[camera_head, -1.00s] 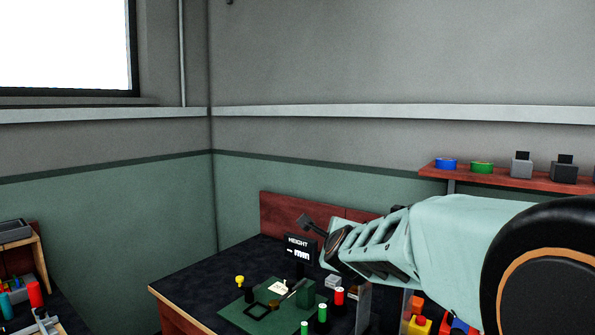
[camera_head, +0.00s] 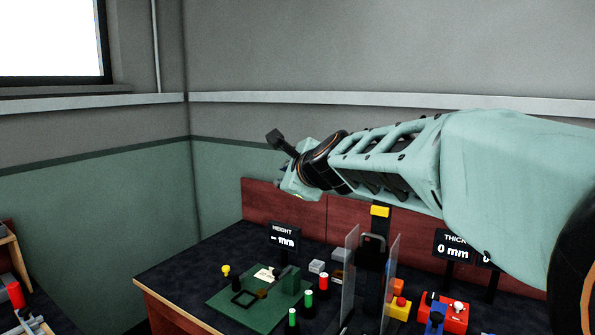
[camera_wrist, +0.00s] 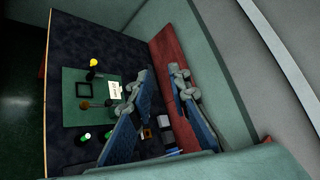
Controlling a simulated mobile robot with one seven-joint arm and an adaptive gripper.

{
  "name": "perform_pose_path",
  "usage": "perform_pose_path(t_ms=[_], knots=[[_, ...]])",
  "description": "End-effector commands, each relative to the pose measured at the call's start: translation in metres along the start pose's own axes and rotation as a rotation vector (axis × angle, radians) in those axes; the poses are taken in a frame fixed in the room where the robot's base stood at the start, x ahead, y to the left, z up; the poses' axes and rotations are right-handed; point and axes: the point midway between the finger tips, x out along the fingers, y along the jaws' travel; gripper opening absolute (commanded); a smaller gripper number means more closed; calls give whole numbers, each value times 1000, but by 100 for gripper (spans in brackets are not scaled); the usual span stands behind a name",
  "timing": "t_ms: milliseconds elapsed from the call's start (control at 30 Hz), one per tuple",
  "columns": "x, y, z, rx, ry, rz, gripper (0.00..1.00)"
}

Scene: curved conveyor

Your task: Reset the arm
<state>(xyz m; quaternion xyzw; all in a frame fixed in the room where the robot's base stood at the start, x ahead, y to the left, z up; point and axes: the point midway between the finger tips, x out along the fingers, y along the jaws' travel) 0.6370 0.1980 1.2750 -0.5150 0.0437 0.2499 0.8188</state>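My arm stretches in from the right in the head view. My gripper (camera_head: 296,184) is at its far left end, raised above the back of the dark table (camera_head: 190,262), and its fingers are hard to make out there. In the wrist view, the two blue-padded fingers of my gripper (camera_wrist: 160,118) stand well apart with a clear gap. No object shows between them, and they touch nothing visible. The table lies beyond the fingers.
A green mat (camera_head: 228,309) with a small black frame (camera_head: 243,299) lies on the table. A height display (camera_head: 284,239), a clear-sided device (camera_head: 351,270), green-capped cylinders and a red-and-blue block device (camera_head: 455,317) stand nearby. Open air surrounds the gripper.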

Motion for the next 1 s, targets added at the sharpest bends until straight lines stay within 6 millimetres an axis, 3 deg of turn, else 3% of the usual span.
perform_pose_path(t_ms=[400,533,667,1000], knots=[[-3,-1,0,-3,-5,4,17],[-19,7,-14,-87,-5,40,17],[-59,35,-41,-312,-16,131,17],[-200,162,-120,-1134,-74,477,17]])
